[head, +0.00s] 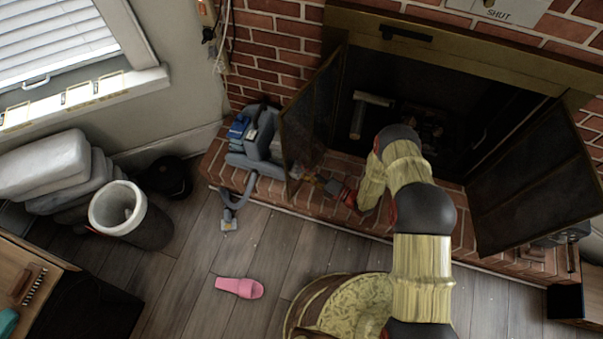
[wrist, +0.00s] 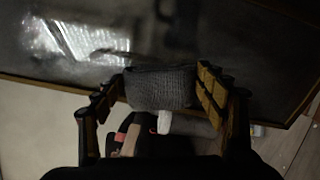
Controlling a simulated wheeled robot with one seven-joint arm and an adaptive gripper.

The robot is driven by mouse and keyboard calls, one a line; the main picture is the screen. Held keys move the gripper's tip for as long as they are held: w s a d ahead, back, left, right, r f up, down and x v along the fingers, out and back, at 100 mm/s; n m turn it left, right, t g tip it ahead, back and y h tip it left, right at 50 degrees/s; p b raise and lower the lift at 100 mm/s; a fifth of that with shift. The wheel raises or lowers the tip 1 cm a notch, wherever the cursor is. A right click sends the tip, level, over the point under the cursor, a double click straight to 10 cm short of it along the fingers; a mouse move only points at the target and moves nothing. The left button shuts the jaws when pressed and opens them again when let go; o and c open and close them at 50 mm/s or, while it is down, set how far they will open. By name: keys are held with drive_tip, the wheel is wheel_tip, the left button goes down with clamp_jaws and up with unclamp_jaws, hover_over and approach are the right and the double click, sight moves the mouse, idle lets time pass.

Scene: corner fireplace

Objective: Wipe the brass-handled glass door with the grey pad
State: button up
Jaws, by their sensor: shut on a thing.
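My gripper (wrist: 161,90) is shut on the grey pad (wrist: 160,87), a folded woven cloth-like block held between its two yellowish fingers. The glass door (wrist: 180,45) fills the top of the wrist view, with a bright window reflection and cloudy patches. The pad overlaps the door's framed edge there; I cannot tell if it touches the glass. In the head view the left door (head: 318,108) stands swung open, and my gripper (head: 318,181) is low beside its bottom edge. The pad is not clear in that view. No brass handle can be made out on it.
The right door (head: 533,180) also stands open. A grey vacuum-like machine (head: 262,140) with a hose sits on the brick hearth (head: 330,210) left of the left door. A pink slipper (head: 240,288), a bin (head: 130,215) and a round basket (head: 305,305) are on the floor.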

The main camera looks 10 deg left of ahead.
sight(309, 144)
drive_tip(key=shift+w+d+b, duration=0.3)
drive_tip(key=shift+w+b, duration=0.2)
drive_tip(key=shift+w, duration=0.5)
drive_tip(key=shift+w+d+b, duration=0.35)
drive_tip(key=shift+w+b, duration=0.15)
drive_tip(key=shift+w, duration=0.5)
drive_tip(key=shift+w+d+b, duration=0.3)
drive_tip(key=shift+w+b, duration=0.2)
drive_tip(key=shift+w, duration=0.5)
drive_tip(key=shift+w+d, duration=0.4)
drive_tip(key=shift+w, duration=0.45)
drive_tip(key=shift+w+d, duration=0.35)
drive_tip(key=shift+w, duration=0.45)
drive_tip(key=shift+w+a+r+p, duration=0.1)
drive_tip(key=shift+r+p, duration=0.5)
drive_tip(key=shift+r, duration=1.05)
drive_tip(key=shift+s+a+p, duration=0.4)
drive_tip(key=shift+s+a, duration=0.25)
drive_tip(key=shift+s, duration=1.15)
drive_tip(key=shift+s+a+p, duration=0.45)
drive_tip(key=shift+s+a, duration=0.15)
drive_tip(key=shift+s, duration=1.2)
drive_tip(key=shift+s+a+p, duration=0.4)
drive_tip(key=shift+s+a, duration=0.25)
drive_tip(key=shift+s, duration=1.15)
drive_tip(key=v, duration=0.6)
drive_tip(key=shift+d, duration=0.2)
